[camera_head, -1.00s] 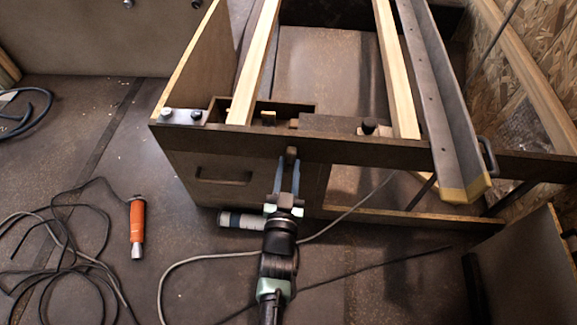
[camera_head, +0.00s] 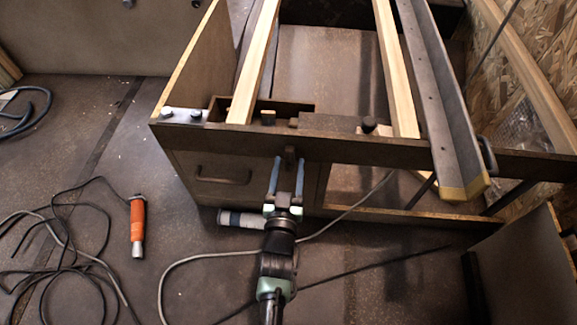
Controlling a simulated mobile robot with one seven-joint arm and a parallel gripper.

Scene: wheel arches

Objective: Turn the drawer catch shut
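The drawer (camera_head: 212,185) is a brown wooden front with a bar handle (camera_head: 224,178), under the dark front rail at left of centre. It looks closed. The catch (camera_head: 289,153) is a small dark brown block on the rail, right of the handle and near the drawer's upper right corner. It appears upright, but its exact angle is hard to tell. My gripper (camera_head: 288,164) reaches it from the front. Its two blue fingers are open, one on each side of the catch, with visible gaps. The catch's lower end is hard to make out between them.
A grey metal channel with a yellow end (camera_head: 462,192) juts over the rail at right. An orange-handled tool (camera_head: 137,222) and coiled black cables (camera_head: 60,250) lie on the floor at left. A grey cable (camera_head: 190,262) runs under my arm.

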